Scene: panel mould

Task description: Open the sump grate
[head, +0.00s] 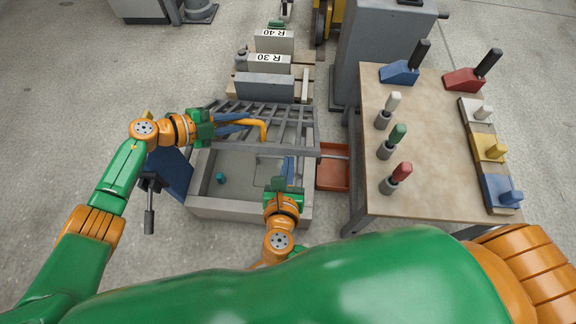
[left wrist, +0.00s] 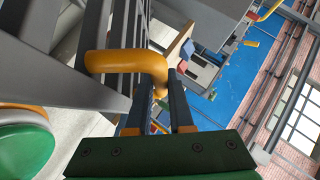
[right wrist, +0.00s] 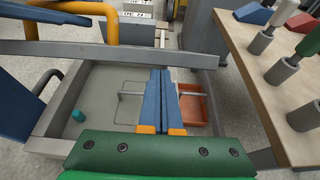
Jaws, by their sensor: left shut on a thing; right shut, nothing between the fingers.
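The sump grate (head: 290,124) is a grey barred panel, tilted up over the far part of the sump. An orange handle (head: 262,130) is fixed to it and also shows in the left wrist view (left wrist: 125,62). My left gripper (head: 250,122) is shut on this handle. The sump (head: 205,208) is a pale open-topped box, with a small teal object (head: 221,178) on its floor. My right gripper (head: 288,160) is shut and empty over the sump's right part; its blue fingers are together in the right wrist view (right wrist: 158,95).
A wooden-topped table (head: 435,130) with several handled tools stands at the right. An orange tray (head: 333,172) lies between sump and table. Blocks marked R 30 (head: 263,65) and R 40 (head: 274,42) stand behind the grate. A blue panel (head: 174,175) stands left of the sump.

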